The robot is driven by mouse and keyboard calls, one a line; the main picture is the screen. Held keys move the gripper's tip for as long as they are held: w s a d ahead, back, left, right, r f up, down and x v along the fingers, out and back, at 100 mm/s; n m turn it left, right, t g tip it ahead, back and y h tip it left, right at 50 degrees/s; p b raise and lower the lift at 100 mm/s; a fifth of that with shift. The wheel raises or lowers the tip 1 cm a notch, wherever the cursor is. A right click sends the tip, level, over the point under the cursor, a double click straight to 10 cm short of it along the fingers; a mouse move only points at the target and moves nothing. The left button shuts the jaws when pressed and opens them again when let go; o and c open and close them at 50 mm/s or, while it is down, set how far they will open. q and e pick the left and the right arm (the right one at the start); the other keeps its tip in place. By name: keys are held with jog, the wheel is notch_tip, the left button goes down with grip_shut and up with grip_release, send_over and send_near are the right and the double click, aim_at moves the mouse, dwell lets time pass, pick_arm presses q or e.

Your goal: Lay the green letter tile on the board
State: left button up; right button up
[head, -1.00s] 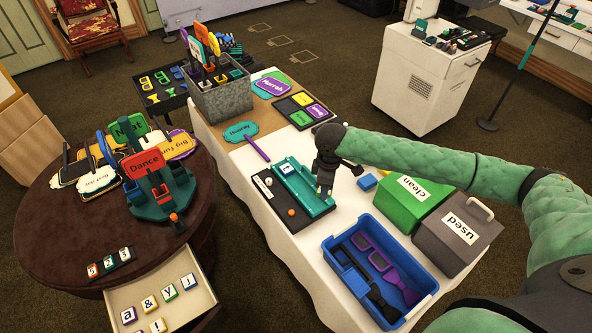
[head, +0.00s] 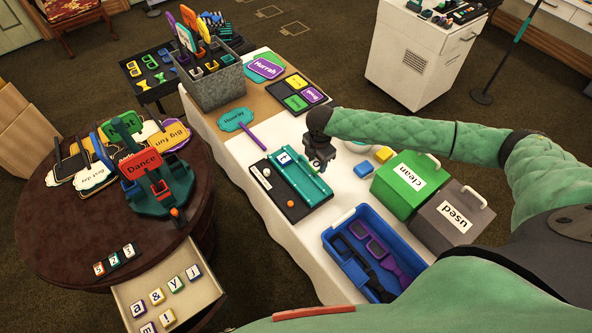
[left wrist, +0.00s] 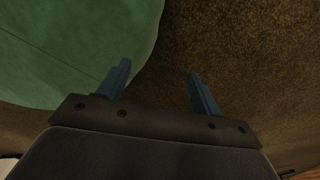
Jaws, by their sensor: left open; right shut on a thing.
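The board (head: 306,187) is a teal rack on a black base, lying on the white table. A white tile marked "t" (head: 284,158) sits at its far left end. My right gripper (head: 319,166) is over the board's far right side. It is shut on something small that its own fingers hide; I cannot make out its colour. A tile marked "y" (head: 175,284) with a greenish edge lies in the open drawer at the lower left. My left gripper (left wrist: 158,88) is open and empty in the left wrist view, above brown carpet.
Blue (head: 364,169) and yellow (head: 383,154) blocks lie right of my right gripper. A green "clean" bin (head: 398,198), a grey "used" bin (head: 432,232) and a blue crate (head: 335,222) stand nearby. A round table (head: 60,235) holds signs. The drawer (head: 205,292) holds several other tiles.

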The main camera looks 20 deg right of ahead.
aim_at(296, 174)
jog(key=w+a+f+b, duration=0.2)
jog(key=f, duration=0.1)
jog(key=shift+w+a, duration=0.25)
jog(key=shift+a, duration=0.1)
jog(key=w+a+f+b, duration=0.2)
jog(key=a+b, duration=0.1)
jog(key=shift+w+a+f+b, duration=0.1)
jog(key=shift+w+a+b, duration=0.05)
jog(key=shift+w+b, duration=0.15)
jog(key=shift+s+f, duration=0.1)
jog(key=shift+f, duration=0.05)
notch_tip(296, 174, down, 3)
jog(key=b, duration=0.3)
jog(key=shift+f, duration=0.15)
pick_arm(q)
jog(key=w+d, duration=0.2)
jog(key=w, duration=0.6)
jog(key=w+d+t, duration=0.1)
jog(key=w, duration=0.8)
jog(key=shift+w+d, duration=0.15)
jog(key=shift+d, duration=0.2)
pick_arm(e)
jog(key=shift+f, duration=0.15)
jog(key=o, duration=0.9)
jog(key=shift+o, duration=0.2)
